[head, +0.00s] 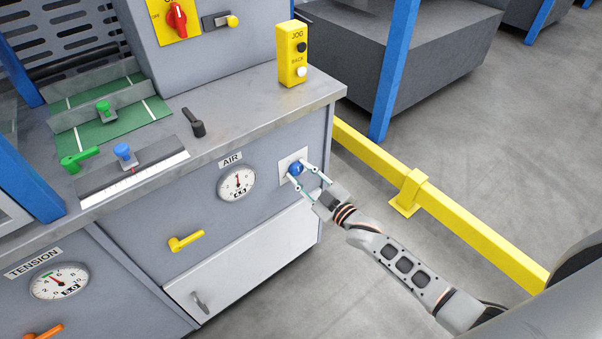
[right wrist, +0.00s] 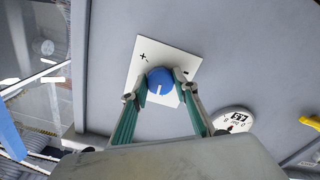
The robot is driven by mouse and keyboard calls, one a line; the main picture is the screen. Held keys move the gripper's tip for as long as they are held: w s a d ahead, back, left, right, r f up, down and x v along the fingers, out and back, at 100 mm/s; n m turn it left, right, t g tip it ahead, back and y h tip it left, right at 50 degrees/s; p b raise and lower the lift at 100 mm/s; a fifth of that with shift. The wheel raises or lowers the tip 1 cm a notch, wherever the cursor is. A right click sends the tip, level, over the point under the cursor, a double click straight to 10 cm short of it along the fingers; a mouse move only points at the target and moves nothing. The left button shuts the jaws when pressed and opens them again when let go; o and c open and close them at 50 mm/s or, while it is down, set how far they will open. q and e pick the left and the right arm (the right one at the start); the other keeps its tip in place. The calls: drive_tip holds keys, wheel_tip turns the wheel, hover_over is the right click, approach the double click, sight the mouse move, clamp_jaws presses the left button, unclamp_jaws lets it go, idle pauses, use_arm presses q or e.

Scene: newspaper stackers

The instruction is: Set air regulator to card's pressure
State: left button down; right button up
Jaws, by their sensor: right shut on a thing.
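The blue air regulator knob (head: 296,168) sits on a white plate on the grey cabinet front, right of the AIR gauge (head: 238,183). My right gripper (head: 306,175) is shut on the knob. In the right wrist view the blue knob (right wrist: 160,81) sits between the fingertips, with a white pointer line and plus and minus marks on its plate (right wrist: 143,60). The AIR gauge also shows in the right wrist view (right wrist: 233,121); its needle points roughly upward in the head view, its value too small to read. My left gripper is not in view. No pressure card is recognisable.
A yellow handle (head: 187,241) and a white door (head: 245,262) are below the AIR gauge. The TENSION gauge (head: 60,281) is at lower left. A yellow JOG/BACK box (head: 292,55) stands on the worktop. A yellow rail (head: 440,205) runs along the floor at right.

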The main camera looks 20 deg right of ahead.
drive_tip(key=o, duration=1.1)
drive_tip(key=v, duration=1.2)
